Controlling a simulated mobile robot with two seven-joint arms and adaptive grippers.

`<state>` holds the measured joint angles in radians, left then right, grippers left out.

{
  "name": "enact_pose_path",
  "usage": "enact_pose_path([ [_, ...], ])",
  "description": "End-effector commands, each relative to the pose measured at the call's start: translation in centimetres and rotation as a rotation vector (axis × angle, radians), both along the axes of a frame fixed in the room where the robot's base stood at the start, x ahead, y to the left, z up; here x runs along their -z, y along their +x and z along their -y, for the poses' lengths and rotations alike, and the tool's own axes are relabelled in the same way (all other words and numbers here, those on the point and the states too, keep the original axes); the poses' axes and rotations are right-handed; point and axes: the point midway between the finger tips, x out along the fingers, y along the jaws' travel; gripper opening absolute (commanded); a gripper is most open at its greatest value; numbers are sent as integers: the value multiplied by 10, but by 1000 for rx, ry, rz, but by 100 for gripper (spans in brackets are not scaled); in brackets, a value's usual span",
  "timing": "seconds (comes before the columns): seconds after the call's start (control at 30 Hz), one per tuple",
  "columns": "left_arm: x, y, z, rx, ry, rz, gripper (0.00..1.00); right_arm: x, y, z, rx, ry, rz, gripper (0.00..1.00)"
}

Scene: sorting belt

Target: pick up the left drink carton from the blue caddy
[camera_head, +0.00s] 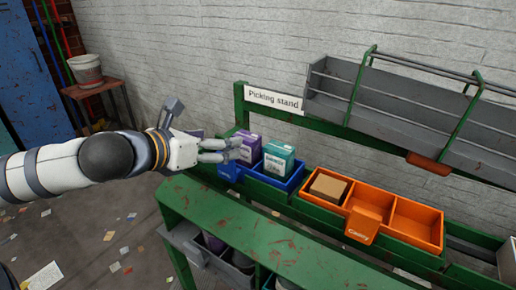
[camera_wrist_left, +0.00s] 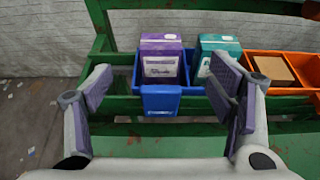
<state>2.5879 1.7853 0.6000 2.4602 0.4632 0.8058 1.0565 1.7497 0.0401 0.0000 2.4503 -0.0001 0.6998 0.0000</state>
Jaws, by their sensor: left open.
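The blue caddy (camera_head: 292,184) sits on the green stand in the head view and shows in the left wrist view (camera_wrist_left: 161,99). The left drink carton is purple and white (camera_head: 251,147); in the wrist view it stands in the caddy's left part (camera_wrist_left: 161,65). A teal carton (camera_head: 279,157) stands to its right, also in the wrist view (camera_wrist_left: 207,62). My left gripper (camera_head: 237,149) is open in front of the purple carton; in the wrist view its fingers (camera_wrist_left: 171,95) spread either side, with the right finger partly covering the teal carton. My right gripper is out of view.
An orange caddy (camera_head: 433,244) with a brown box (camera_head: 329,187) in its left compartment sits to the right. A grey rack (camera_head: 425,101) and a "Picking stand" sign (camera_head: 274,99) are behind. A green shelf (camera_head: 240,228) lies in front.

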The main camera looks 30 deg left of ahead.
Motion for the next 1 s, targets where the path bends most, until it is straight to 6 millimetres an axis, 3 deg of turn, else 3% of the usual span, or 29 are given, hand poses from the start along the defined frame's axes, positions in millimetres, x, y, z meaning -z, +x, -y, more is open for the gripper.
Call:
enact_pose_path([
  [0.2,19,35,3,6,19,-10,76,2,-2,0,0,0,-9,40],
  [0.37,27,51,4,5,13,-12,76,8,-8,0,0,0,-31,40],
  [0.6,48,92,9,5,13,-20,76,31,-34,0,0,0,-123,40],
  [0.87,39,98,10,4,10,-3,76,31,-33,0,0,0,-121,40],
  [1.0,39,98,9,4,9,-2,51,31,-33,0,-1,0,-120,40],
])
